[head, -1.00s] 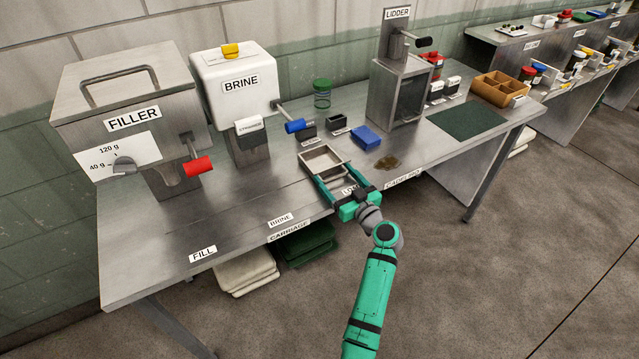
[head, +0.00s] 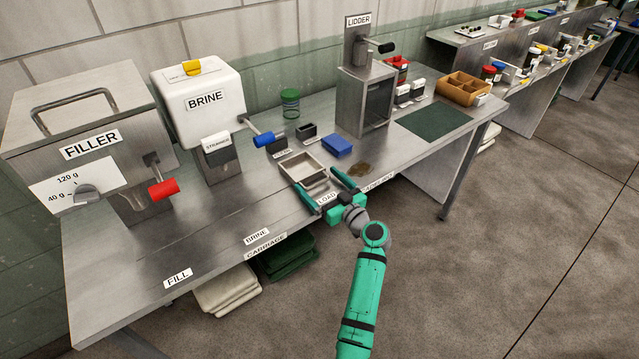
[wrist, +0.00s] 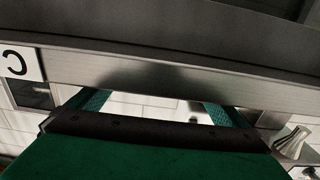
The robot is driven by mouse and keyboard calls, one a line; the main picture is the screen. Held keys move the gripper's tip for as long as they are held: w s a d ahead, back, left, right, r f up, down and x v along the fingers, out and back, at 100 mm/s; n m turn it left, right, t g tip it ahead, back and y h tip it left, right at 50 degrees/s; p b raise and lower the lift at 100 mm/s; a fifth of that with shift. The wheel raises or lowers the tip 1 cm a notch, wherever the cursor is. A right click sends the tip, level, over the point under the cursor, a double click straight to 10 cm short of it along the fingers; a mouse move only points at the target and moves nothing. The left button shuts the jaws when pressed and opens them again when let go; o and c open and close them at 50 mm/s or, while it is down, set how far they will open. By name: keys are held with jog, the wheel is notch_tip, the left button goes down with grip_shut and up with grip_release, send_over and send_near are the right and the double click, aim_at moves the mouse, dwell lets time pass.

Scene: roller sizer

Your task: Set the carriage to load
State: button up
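The carriage (head: 297,161), a shallow metal tray with a pale inside and a lower front part, sits on the bench in line with the LOAD label (head: 327,198). My gripper (head: 314,177) is low at the bench's front edge, over the LOAD label. Its green fingers are open and spread apart. The left fingertip is near the carriage's front left; the right one is clear to the right of its front. I cannot tell whether the left finger touches it. Both fingers show in the wrist view, with a metal edge across them, partly hiding them.
The BRINE label (head: 256,236) and FILL label (head: 178,276) lie leftward along the front edge. The filler (head: 90,150), brine unit (head: 200,105) and lidder (head: 365,95) stand behind. A blue block (head: 337,145) and a brown spill (head: 359,169) lie right of the carriage.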

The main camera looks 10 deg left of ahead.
jog(key=v, duration=1)
jog(key=shift+s+d, duration=0.25)
jog(key=shift+s, duration=0.05)
jog(key=shift+w, duration=0.1)
